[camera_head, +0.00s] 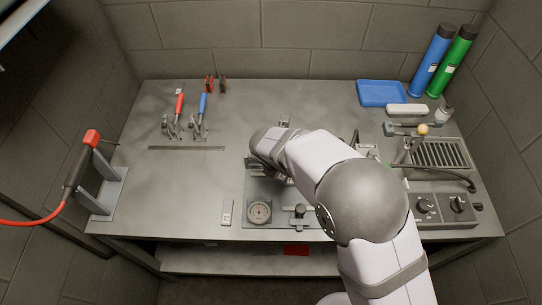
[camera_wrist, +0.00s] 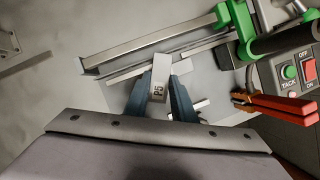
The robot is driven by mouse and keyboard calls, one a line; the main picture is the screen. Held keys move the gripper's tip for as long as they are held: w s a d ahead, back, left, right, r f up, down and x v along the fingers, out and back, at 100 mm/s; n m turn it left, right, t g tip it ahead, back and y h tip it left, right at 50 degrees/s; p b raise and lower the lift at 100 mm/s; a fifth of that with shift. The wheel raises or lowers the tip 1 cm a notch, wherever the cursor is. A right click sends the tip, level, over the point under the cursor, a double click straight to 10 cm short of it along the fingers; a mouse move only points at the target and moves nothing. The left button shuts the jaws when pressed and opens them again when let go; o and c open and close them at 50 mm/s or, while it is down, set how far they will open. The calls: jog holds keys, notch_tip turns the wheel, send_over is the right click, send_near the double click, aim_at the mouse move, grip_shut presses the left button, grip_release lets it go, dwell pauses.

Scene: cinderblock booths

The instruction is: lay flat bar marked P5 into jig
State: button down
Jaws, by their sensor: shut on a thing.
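The flat bar marked P5 (camera_wrist: 161,70) is pale grey metal, with its black label facing the wrist camera. My gripper (camera_wrist: 164,90) is shut on it, with a dark blue finger on each side. The bar's far end is over or close to the jig (camera_wrist: 120,60), a long metal channel with rails. I cannot tell whether the bar touches it. A green toggle clamp (camera_wrist: 238,22) stands at the right end of the jig. In the head view my arm hides the gripper, the bar and most of the jig.
A torch in a stand (camera_head: 80,165) is at left. The left worktop is mostly clear.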

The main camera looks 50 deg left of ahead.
jog(key=d+m+h, duration=0.1)
jog(key=m, duration=0.3)
jog(key=d+m+h, duration=0.2)
jog(key=m, duration=0.2)
jog(key=d+m+g+h, duration=0.1)
jog(key=d+m, duration=0.1)
jog(key=m, duration=0.2)
jog(key=shift+r, duration=0.15)
jog(key=shift+f, duration=0.2)
jog(key=shift+w+a+f+b, duration=0.1)
jog(key=shift+f+b, duration=1.8)
jog(key=shift+f, duration=0.2)
jog(key=shift+p, duration=0.4)
jog(key=shift+f+b, duration=0.4)
jog(key=shift+f, duration=0.65)
dwell(0.4)
jog(key=c, duration=1.7)
grip_release()
jog(key=shift+c, duration=0.2)
